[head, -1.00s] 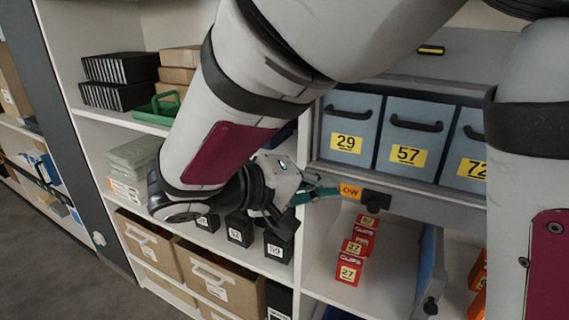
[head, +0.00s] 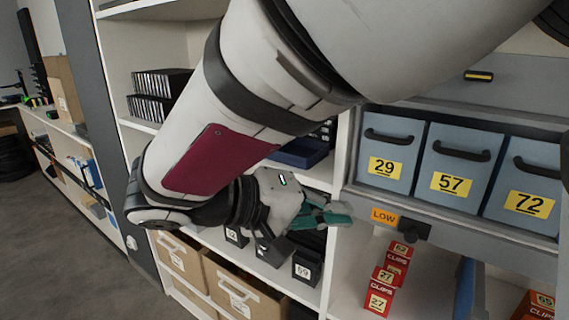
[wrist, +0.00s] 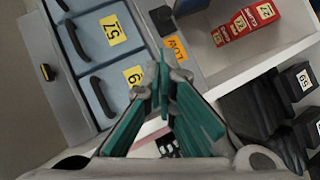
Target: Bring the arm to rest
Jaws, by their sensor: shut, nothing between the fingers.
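My gripper (head: 328,216) is at the end of my bent arm, in front of the shelves in the head view. Its teal fingers are together with nothing between them. It also shows in the wrist view (wrist: 163,75), fingers pointing towards the orange LOW label (wrist: 176,48). In the head view the LOW label (head: 384,215) is just right of the fingertips. The gripper appears empty and apart from the bins, though the exact gap to the shelf is hard to tell.
Blue bins marked 29 (head: 390,150), 57 (head: 455,160) and 72 (head: 522,180) stand right of the arm. Red clip boxes (head: 388,280) sit below. Black boxes (head: 307,262) and cartons (head: 235,284) are under the gripper. Grey floor (head: 70,250) is open at left.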

